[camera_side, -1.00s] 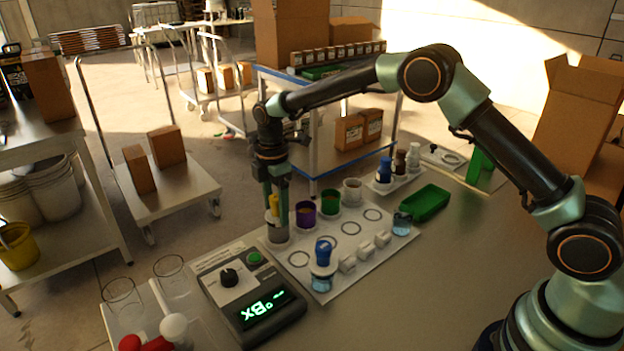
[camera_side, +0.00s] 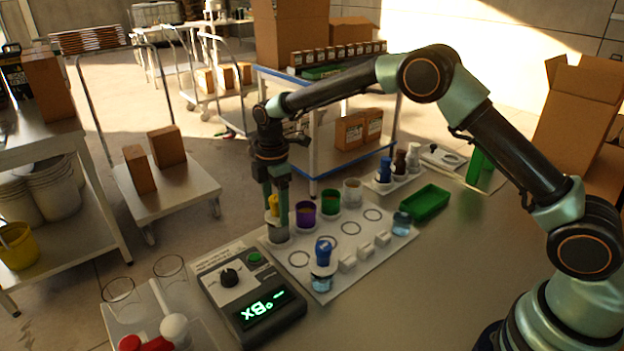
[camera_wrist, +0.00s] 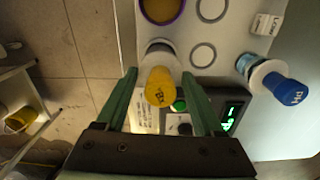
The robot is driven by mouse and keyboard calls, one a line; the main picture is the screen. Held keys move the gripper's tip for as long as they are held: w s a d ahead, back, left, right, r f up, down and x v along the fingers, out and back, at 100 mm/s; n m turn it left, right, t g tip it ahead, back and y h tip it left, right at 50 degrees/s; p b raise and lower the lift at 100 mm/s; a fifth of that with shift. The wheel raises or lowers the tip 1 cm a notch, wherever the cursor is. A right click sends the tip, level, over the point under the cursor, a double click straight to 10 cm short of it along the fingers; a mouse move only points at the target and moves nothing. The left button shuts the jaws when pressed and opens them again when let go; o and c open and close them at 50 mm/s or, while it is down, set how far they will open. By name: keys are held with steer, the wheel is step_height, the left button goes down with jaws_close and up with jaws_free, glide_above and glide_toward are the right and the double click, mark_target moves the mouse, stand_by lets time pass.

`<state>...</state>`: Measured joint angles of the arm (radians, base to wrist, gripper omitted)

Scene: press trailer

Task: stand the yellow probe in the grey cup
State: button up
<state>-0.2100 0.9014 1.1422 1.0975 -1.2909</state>
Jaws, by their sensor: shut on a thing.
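The yellow probe (camera_side: 273,205) is upright between the fingers of my gripper (camera_side: 278,207), which is shut on it. The wrist view shows the probe's yellow cap (camera_wrist: 160,88) between the two fingers (camera_wrist: 158,90). A grey cup (camera_side: 279,236) stands directly below it at the left end of a row of cups. In the wrist view, the grey cup's pale rim (camera_wrist: 158,44) shows just past the cap. The probe's lower end is hidden by the fingers and cup, so I cannot tell how deep it sits.
Purple (camera_side: 305,212), green (camera_side: 330,200) and whitish (camera_side: 352,190) cups stand close to the right. A blue-capped probe (camera_side: 322,254) stands in a jar on the white mat (camera_side: 325,277). A meter with a lit display (camera_side: 264,306) lies in front. A green tray (camera_side: 425,202) is at right.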

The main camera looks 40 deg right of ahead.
steer(key=shift+f, duration=0.65)
stand_by(0.4)
steer(key=o, duration=1.1)
steer(key=shift+o, duration=0.2)
steer(key=shift+r, duration=5.55)
step_height(320, 180, up, 9)
